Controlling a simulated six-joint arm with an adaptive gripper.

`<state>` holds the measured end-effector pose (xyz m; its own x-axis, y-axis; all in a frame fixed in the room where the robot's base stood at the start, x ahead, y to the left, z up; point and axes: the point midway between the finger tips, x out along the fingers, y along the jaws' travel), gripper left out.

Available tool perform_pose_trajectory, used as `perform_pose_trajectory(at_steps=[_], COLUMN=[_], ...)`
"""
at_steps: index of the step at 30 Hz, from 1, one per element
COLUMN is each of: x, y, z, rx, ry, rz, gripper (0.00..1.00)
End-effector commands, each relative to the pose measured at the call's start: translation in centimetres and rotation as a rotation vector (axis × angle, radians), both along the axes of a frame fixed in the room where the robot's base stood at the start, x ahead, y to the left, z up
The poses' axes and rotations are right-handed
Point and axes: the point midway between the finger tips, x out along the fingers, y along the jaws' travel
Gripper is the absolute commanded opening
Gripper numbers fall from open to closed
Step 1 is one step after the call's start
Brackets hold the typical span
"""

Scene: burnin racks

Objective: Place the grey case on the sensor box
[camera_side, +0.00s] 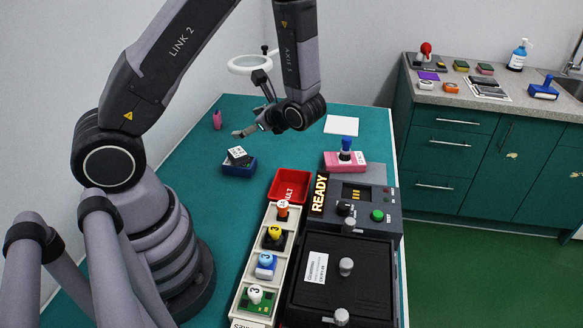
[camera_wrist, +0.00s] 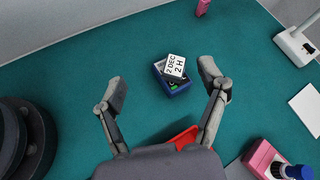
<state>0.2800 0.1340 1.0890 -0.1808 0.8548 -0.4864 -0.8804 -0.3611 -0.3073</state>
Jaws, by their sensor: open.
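A small blue box (camera_side: 239,170) stands on the green bench, left of centre in the side view. A dark grey piece with a white printed label (camera_side: 238,155) sits tilted on or in it. In the wrist view the blue box (camera_wrist: 177,88) and label (camera_wrist: 174,66) lie between the fingers, some way below. I cannot tell for sure which part is the grey case or the sensor box. My gripper (camera_side: 246,130) is above the bench near the blue box, apart from it. In the wrist view my gripper (camera_wrist: 163,78) is open and empty.
A pink box with a blue knob (camera_side: 344,160) stands to the right. A red tray (camera_side: 290,187), a rack (camera_side: 246,270) of knobbed units and a black tester (camera_side: 340,280) with a READY sign fill the front. A ring lamp (camera_side: 250,64) stands behind my gripper.

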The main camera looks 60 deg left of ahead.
Motion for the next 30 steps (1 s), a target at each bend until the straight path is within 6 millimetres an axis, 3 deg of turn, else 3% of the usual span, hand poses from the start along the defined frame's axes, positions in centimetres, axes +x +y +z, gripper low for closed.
perform_pose_trajectory(at_steps=[1, 6, 15, 22, 30], x=[-0.6, -3.9, -9.3, -12.0, -12.8], y=[-0.4, -2.5, -8.5, -12.3, -13.5], z=[2.5, 8.5, 16.0, 19.6, 20.6], rx=[-0.038, -0.213, -0.666, -0.981, -1.079], ry=[-0.090, -0.356, -0.833, -1.083, -1.145], rz=[0.074, 0.316, 0.611, 0.688, 0.701], gripper=[0.73, 0.73, 0.73, 0.73, 0.73])
